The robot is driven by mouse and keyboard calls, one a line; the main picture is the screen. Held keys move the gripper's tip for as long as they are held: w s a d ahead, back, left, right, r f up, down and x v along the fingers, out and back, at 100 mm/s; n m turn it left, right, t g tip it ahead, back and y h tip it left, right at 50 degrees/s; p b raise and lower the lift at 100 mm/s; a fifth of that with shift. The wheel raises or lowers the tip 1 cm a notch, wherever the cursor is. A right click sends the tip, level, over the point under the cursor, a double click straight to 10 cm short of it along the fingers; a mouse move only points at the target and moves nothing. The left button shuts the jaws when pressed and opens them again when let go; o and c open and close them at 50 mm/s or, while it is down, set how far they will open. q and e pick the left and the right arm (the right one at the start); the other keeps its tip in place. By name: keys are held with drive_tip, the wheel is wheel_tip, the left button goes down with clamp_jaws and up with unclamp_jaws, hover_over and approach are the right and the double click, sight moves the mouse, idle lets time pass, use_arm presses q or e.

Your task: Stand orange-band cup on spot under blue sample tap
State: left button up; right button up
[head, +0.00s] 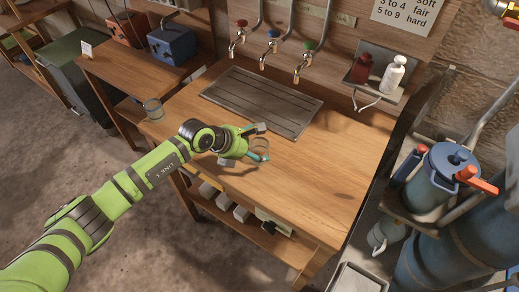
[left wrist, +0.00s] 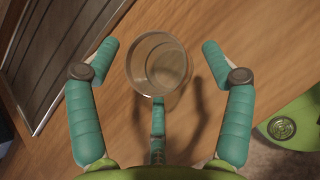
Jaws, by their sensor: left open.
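A clear glass cup (left wrist: 157,62) stands on the wooden worktop between the fingers of my left gripper (left wrist: 160,70). I cannot make out the colour of any band on it. The fingers are open, with gaps to the cup at both sides; the middle finger lies close to its near side. In the head view my left gripper (head: 262,143) is low over the worktop's front part and partly hides this cup. The blue sample tap (head: 272,45) is the middle of three wall taps.
A slatted drain grate (head: 262,101) lies below the red tap (head: 239,36), the blue tap and the green tap (head: 304,62). A shelf (head: 380,86) with a red and a white bottle is at the right. A blue tank (head: 452,180) stands beyond the worktop (head: 310,180). Its right part is clear.

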use_arm(q)
drive_tip(key=shift+c, duration=0.4)
drive_tip(key=c, duration=1)
drive_tip(key=shift+c, duration=0.2)
